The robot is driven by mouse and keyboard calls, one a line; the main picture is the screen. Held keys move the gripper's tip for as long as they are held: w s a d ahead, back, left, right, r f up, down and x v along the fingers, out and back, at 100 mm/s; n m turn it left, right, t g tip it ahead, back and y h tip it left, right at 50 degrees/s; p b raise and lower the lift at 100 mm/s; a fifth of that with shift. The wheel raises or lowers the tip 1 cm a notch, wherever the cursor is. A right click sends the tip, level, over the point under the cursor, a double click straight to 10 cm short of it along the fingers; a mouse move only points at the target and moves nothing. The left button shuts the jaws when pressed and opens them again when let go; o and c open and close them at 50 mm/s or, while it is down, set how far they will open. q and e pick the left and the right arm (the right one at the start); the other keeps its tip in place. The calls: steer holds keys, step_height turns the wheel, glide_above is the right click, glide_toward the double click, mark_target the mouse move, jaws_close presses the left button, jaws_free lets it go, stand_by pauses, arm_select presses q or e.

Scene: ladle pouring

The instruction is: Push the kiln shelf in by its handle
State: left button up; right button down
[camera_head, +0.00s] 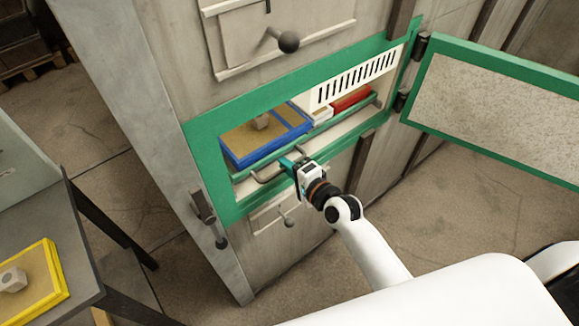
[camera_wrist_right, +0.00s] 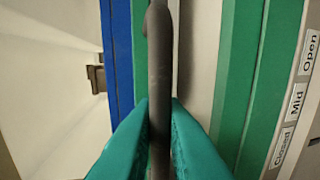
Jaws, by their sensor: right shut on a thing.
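The kiln shelf (camera_head: 345,112) lies inside the green-framed opening, with a green front rail. Its handle, a dark grey bar (camera_head: 268,177), sticks out at the front. My right gripper (camera_head: 291,162) has its teal fingers on the handle, in front of the opening. In the right wrist view the handle (camera_wrist_right: 159,60) runs upright between the two teal fingers (camera_wrist_right: 160,125), which are shut on it. A blue-rimmed tray (camera_head: 238,160) with a brown bed and a pale block rests at the shelf's left. My left gripper is not in view.
The kiln door (camera_head: 495,105) stands open to the right. A red object (camera_head: 351,98) and a slotted white panel (camera_head: 357,76) are inside at right. Labels (camera_wrist_right: 297,100) reading Closed, Mid and Open sit beside the opening. A yellow-rimmed tray (camera_head: 52,268) is on the left table (camera_head: 78,245).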

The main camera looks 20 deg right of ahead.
mark_target(278, 156)
steer(key=x, duration=0.2)
steer(key=r+x, duration=0.1)
steer(key=x, duration=0.1)
steer(key=shift+w+f, duration=0.1)
steer(key=shift+w, duration=0.15)
steer(key=c, duration=1.6)
jaws_free()
steer(key=shift+a, duration=0.1)
steer(key=v, duration=1.2)
steer(key=s+d+f+n+g+h, duration=0.1)
steer(key=s+f+n+g+h, duration=0.2)
steer(key=f, duration=1.1)
steer(key=s+d+f+n+g, duration=0.25)
steer(key=s+f, duration=0.35)
steer(key=f, duration=0.8)
steer(key=s+f+n+g, duration=0.2)
steer(key=s+f, duration=0.4)
steer(key=s, duration=0.3)
steer(key=s+d+f+n+g+h, duration=0.1)
steer(key=s+f+n+g, duration=0.2)
steer(key=s, duration=0.7)
steer(key=s+d+f+n+g+h, duration=0.1)
steer(key=s+f+n+g, duration=0.2)
steer(key=s+f+n, duration=0.3)
steer(key=shift+s+f, duration=0.9)
steer(key=shift+f, duration=0.2)
steer(key=shift+s+f, duration=0.9)
steer(key=shift+f, duration=0.25)
